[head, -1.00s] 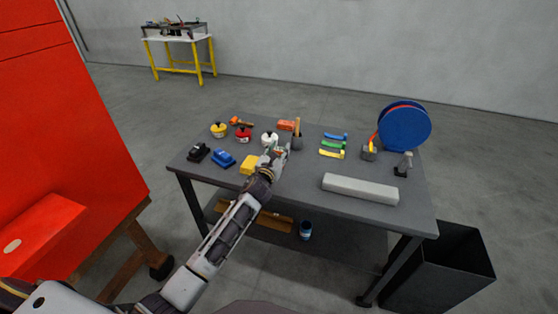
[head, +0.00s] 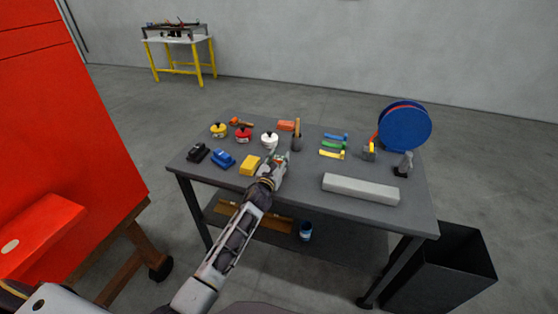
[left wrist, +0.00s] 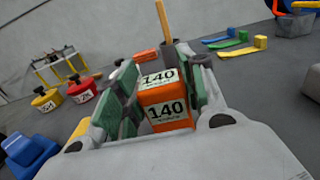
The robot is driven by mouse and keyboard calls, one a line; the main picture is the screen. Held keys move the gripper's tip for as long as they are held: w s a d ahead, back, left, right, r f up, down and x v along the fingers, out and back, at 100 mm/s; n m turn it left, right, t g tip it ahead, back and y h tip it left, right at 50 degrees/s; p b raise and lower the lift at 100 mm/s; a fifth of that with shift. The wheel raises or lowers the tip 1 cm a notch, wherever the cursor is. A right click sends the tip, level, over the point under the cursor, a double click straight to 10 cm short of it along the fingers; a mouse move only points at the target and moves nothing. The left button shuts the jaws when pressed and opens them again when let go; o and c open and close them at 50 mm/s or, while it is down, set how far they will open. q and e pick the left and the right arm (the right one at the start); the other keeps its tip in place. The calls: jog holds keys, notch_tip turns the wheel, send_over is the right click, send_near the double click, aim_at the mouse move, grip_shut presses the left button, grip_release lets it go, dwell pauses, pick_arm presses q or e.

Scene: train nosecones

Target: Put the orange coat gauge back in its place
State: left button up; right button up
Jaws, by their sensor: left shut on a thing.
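The orange coat gauge (left wrist: 165,110) is a small orange block with white "140" labels. In the left wrist view it sits between the two green-padded fingers of my left gripper (left wrist: 160,98), which is shut on it. In the head view my left gripper (head: 281,158) is over the table, just right of the yellow block and in front of the cup with a wooden handle; the gauge is mostly hidden there. I cannot tell its exact height above the table. My right gripper is not in view.
The grey table (head: 300,180) carries yellow, red and white lidded pots, blue and black blocks, a yellow block (head: 250,165), an orange block (head: 286,125), a cup (head: 297,143), coloured strips, a pale bar (head: 361,189) and a blue reel (head: 405,126). A dark bin (head: 450,265) stands at right.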

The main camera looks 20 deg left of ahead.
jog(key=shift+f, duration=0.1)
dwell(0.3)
pick_arm(q)
jog(key=o, duration=1.1)
jog(key=shift+f, duration=0.1)
jog(key=shift+s+a+b, duration=0.2)
jog(key=shift+s+b, duration=0.1)
jog(key=shift+s, duration=5.7)
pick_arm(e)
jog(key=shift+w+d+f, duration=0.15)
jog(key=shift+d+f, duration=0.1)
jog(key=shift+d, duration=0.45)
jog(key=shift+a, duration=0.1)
